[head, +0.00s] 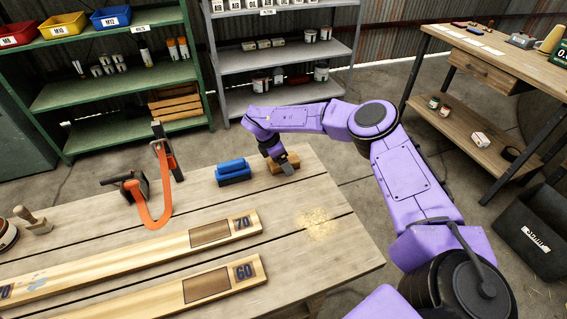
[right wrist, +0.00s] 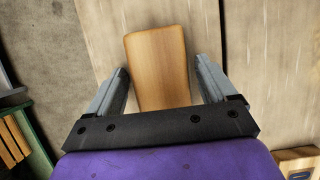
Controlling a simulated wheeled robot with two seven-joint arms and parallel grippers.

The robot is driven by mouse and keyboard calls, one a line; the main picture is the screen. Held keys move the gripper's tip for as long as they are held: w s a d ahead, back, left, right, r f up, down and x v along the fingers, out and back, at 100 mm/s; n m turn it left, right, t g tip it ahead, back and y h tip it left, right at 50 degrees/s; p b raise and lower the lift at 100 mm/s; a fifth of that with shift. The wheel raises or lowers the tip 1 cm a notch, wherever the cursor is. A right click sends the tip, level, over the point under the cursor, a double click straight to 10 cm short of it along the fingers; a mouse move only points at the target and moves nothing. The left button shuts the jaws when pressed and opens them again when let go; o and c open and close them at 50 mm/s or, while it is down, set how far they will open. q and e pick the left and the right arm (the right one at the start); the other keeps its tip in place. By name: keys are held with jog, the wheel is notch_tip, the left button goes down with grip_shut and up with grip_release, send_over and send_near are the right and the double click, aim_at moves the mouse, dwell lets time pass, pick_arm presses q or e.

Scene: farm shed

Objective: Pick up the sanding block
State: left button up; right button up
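A tan, wood-coloured block (head: 292,160) lies on the wooden workbench (head: 330,255) near its far edge. It also shows in the right wrist view (right wrist: 157,55), lying between my right fingers with a gap on either side. My right gripper (head: 284,166) points down at this block, its fingers open; in the right wrist view the gripper (right wrist: 160,70) straddles the block's near part. A blue block with a raised top (head: 232,171) sits just left of it on the bench. The frames do not label either as the sanding block. My left gripper is not in view.
An orange strap clamp (head: 160,185) stands left of the blue block. Two long boards marked 70 (head: 150,250) and 60 (head: 170,292) lie across the near bench. Sawdust (head: 315,221) lies on the right part, otherwise clear. Shelves (head: 120,80) stand behind.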

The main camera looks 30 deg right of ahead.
jog(key=c, duration=0.8)
jog(key=shift+o, duration=0.2)
jog(key=shift+r, duration=0.25)
notch_tip(320, 180, up, 3)
jog(key=shift+f, duration=0.1)
jog(key=a+r, duration=0.1)
jog(key=s+a+r+b, duration=0.1)
jog(key=r, duration=0.1)
jog(key=s+a+r, duration=0.1)
jog(key=shift+a+r+b, duration=0.15)
jog(key=shift+r+b, duration=0.05)
jog(key=shift+b, duration=0.15)
jog(key=s+a+r+b, duration=0.2)
jog(key=s+a+r, duration=0.3)
jog(key=a, duration=0.3)
jog(key=shift+s+a+r, duration=0.15)
jog(key=shift+s+r, duration=0.05)
jog(key=shift+s, duration=0.25)
